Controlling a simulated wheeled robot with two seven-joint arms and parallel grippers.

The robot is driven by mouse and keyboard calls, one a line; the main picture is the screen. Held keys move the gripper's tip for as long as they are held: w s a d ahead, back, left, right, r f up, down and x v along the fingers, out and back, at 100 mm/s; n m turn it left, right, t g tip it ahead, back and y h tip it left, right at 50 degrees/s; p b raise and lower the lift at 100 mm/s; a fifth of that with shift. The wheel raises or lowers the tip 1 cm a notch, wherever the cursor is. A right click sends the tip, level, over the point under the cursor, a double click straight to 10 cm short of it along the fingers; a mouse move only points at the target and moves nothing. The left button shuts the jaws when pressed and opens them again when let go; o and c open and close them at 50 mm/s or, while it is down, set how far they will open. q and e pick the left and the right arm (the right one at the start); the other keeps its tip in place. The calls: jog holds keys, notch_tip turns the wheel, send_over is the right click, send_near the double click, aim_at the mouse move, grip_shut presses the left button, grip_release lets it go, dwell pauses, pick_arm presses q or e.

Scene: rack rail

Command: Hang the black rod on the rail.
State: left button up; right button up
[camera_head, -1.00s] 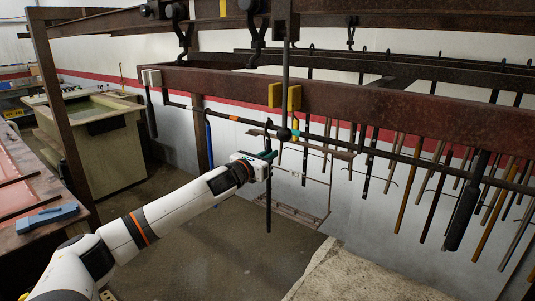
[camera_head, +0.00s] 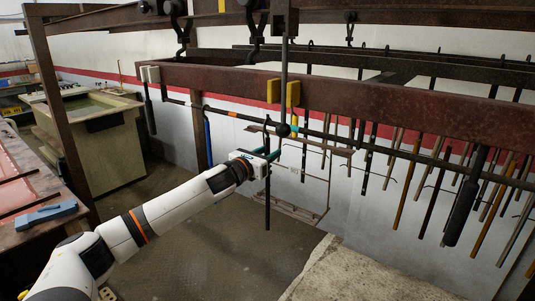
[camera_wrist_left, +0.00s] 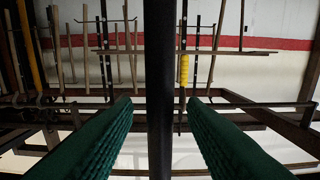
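The black rod (camera_head: 267,205) hangs upright in the head view, its top end level with the dark rail (camera_head: 341,139). The top seems to meet the rail between an orange and a teal band; I cannot tell whether its hook bears on it. My left gripper (camera_head: 268,154) is at the rod's upper part, below the rail. In the left wrist view the rod (camera_wrist_left: 161,90) runs vertically between the green fingers, with a visible gap on each side, so the gripper is open around it. My right gripper is out of view.
A rusty beam (camera_head: 365,102) runs above the rail, with yellow blocks (camera_head: 283,92) on it. Several rods hang at the right, including a thick black one (camera_head: 464,205). A pale tank (camera_head: 92,140) and a bench with a blue tool (camera_head: 46,216) stand left. Floor below the rod is open.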

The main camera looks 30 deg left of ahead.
pick_arm(q)
jog(key=s+b, duration=0.6)
jog(key=s, duration=0.6)
jog(key=shift+a+f, duration=0.15)
jog(key=shift+a, duration=0.3)
dwell(0.4)
